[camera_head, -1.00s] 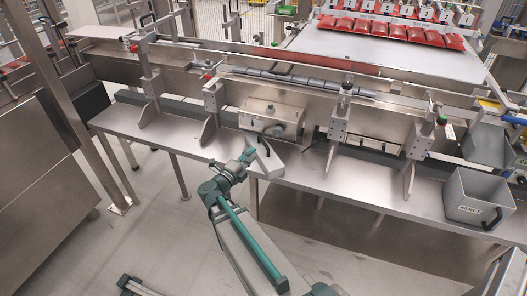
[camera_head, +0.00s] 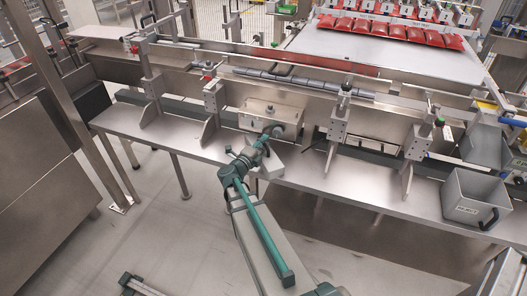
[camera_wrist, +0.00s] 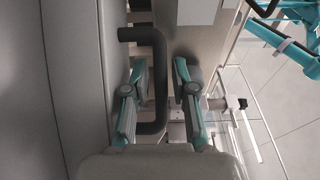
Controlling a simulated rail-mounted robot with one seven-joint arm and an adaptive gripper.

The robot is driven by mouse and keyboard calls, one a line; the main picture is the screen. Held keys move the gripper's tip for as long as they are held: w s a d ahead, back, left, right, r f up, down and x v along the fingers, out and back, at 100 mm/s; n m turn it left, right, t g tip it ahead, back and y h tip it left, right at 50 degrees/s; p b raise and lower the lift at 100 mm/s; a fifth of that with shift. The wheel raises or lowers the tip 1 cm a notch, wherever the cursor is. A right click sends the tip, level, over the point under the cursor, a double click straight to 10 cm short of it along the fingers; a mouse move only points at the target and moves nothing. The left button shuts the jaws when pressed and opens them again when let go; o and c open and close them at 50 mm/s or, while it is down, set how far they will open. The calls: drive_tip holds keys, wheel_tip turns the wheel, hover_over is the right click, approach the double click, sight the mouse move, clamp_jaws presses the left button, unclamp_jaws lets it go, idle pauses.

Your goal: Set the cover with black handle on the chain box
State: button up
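The grey cover (camera_head: 276,167) lies on the front edge of the steel shelf, partly hidden by my arm in the head view. Its black handle (camera_wrist: 160,82) is a U-shaped bar in the wrist view. My gripper (camera_wrist: 161,68) is open, with one finger on each side of the handle bar and gaps visible on both sides. In the head view my gripper (camera_head: 268,138) is over the cover. A metal box (camera_head: 271,113) with a round knob stands just behind; it may be the chain box, but I cannot tell for sure.
Upright metal brackets (camera_head: 340,118) stand along the shelf (camera_head: 365,175) on both sides of my gripper. A grey bin (camera_head: 477,200) with a dark handle sits at the right end. A conveyor with red pouches (camera_head: 385,30) is at the back.

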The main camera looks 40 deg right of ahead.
clamp_jaws()
drive_tip(key=shift+r, duration=0.2)
